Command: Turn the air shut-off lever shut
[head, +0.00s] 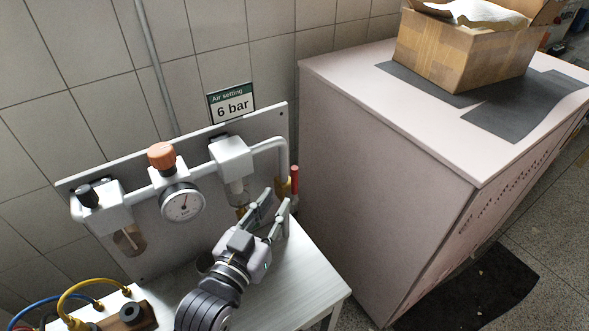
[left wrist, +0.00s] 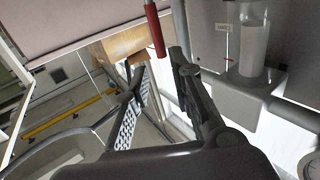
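The air shut-off lever has a red handle (head: 295,178) that points up beside the brass valve (head: 283,187) at the right end of the grey air pipe. My left gripper (head: 278,198) is open and empty, with its fingertips just below and left of the handle in the head view. In the left wrist view the red handle (left wrist: 155,30) reaches down to the level of the open fingertips (left wrist: 158,64), close to the right finger. I cannot tell whether it touches a finger. My right gripper is not in view.
A pink cabinet (head: 380,170) stands close to the right, with a cardboard box (head: 450,50) on top. Yellow and blue hoses (head: 80,285) lie at lower left.

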